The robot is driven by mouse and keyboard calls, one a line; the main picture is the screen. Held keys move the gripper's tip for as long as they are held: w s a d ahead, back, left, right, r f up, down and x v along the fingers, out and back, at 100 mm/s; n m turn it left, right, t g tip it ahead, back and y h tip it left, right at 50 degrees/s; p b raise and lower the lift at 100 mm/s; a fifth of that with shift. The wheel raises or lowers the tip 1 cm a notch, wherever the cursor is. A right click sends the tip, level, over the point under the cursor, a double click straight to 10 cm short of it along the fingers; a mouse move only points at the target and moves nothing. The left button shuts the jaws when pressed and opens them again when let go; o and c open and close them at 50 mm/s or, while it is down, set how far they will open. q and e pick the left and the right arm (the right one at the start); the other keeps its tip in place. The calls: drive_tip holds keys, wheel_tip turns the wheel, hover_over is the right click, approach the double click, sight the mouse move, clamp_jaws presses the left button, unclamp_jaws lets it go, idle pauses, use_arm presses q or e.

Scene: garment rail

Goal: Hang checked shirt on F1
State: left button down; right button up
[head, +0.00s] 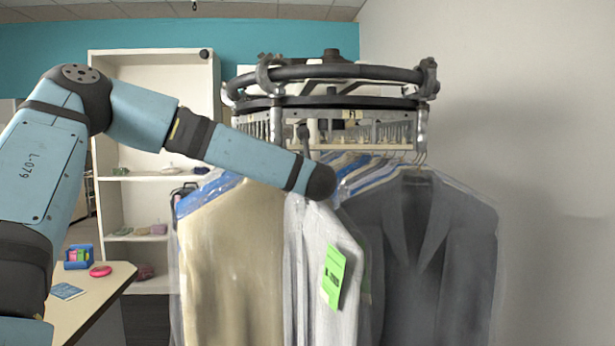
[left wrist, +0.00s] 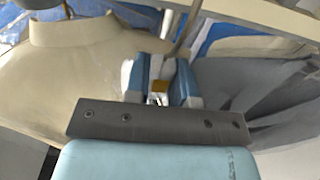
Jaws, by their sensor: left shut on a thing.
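A pale grey-white garment (head: 318,265) with a green tag (head: 334,275) hangs below the end of my left arm; I cannot make out a check pattern on it. My left gripper is hidden behind my wrist in the head view. In the left wrist view my left gripper (left wrist: 160,85) is shut, its blue fingers around a small piece, with a thin grey rod (left wrist: 187,28) rising behind it. The round garment rail (head: 330,75) stands beyond, with a toothed metal strip (head: 375,129) below its ring. The task's named slot cannot be read. My right gripper is out of view.
A beige garment (head: 232,260) hangs left of the pale one, and also shows in the left wrist view (left wrist: 70,75). A dark grey jacket (head: 425,260) hangs at right. A white shelf (head: 155,85) and a table (head: 100,300) with small items stand at left.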

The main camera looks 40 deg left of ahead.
use_arm(q)
drive_tip(key=shift+f+b, duration=0.5)
drive_tip(key=shift+f, duration=0.3)
drive_tip(key=c, duration=0.9)
unclamp_jaws()
drive_tip(key=shift+s+d, duration=0.1)
drive_tip(key=b+v, duration=0.3)
drive_tip(key=v, duration=1)
drive_tip(key=shift+s+d, duration=0.25)
